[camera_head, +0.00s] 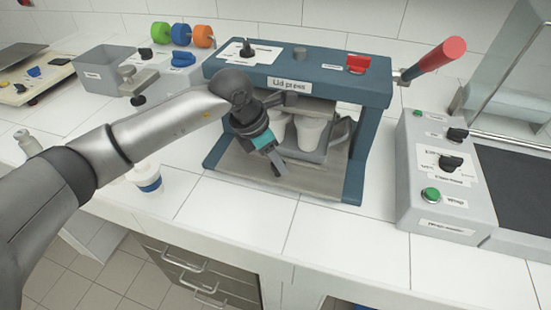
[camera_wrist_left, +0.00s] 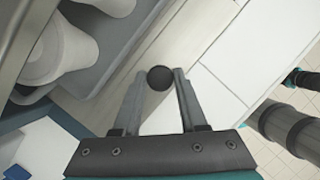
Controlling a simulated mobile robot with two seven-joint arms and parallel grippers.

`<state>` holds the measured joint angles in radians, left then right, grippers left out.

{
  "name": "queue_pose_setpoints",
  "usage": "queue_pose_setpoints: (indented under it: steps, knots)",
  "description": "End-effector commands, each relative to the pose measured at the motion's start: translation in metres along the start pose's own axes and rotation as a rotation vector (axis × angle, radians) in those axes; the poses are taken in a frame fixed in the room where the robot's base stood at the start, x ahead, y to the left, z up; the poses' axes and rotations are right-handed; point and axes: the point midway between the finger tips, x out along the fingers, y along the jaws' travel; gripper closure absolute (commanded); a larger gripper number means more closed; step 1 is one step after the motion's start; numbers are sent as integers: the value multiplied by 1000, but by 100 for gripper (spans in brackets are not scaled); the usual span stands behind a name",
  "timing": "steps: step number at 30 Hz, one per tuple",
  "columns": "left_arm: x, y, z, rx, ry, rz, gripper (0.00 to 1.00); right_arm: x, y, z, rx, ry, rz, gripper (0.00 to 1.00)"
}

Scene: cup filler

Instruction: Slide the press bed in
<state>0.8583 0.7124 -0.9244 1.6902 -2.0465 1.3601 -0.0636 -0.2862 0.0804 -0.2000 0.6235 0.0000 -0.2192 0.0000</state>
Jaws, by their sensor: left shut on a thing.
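The lid press (camera_head: 290,87) is a dark blue frame with a red-gripped lever (camera_head: 437,55) at its right, angled up. The grey press bed (camera_head: 318,154) holds white cups (camera_head: 311,132) and sits under the top beam, partly hidden by my arm. My left gripper (camera_head: 279,168) reaches down at the front of the press. In the left wrist view its fingers (camera_wrist_left: 160,84) are closed on a dark round knob (camera_wrist_left: 160,77) beside the bed (camera_wrist_left: 112,55). How the knob joins the bed cannot be made out. My right gripper is out of view.
A grey control box (camera_head: 440,175) with a green button stands right of the press. A white cup with a blue band (camera_head: 147,177) is left on the counter. A grey bin (camera_head: 103,70) stands at back left. The white counter (camera_head: 320,235) in front is clear.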

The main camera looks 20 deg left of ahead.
Motion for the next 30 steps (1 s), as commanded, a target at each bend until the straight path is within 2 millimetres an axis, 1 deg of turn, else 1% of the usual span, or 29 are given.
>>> queue_pose_setpoints:
  steps: [1, 5, 6, 13, 20, 23, 26, 29, 30]
  knots:
    - [-2, 5, 4, -1, -16, 16, 100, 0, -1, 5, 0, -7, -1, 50]
    - [-2, 5, 4, -1, -17, 16, 100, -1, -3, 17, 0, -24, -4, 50]
    - [-2, 5, 5, -1, -17, 16, 54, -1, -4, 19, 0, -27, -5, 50]
    - [-2, 4, 3, -1, -12, 12, 29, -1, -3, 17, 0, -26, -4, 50]
    - [-1, 3, 2, -1, -9, 9, 29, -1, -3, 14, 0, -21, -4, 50]
    - [-6, 3, 2, -1, -9, 10, 29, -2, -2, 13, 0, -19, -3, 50]
    - [-18, 4, 2, -1, -10, 11, 29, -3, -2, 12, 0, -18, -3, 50]
    - [-39, 4, 2, 1, -10, 13, 29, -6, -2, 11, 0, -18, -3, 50]
    - [-49, 4, 3, 1, -12, 13, 29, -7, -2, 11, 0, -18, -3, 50]
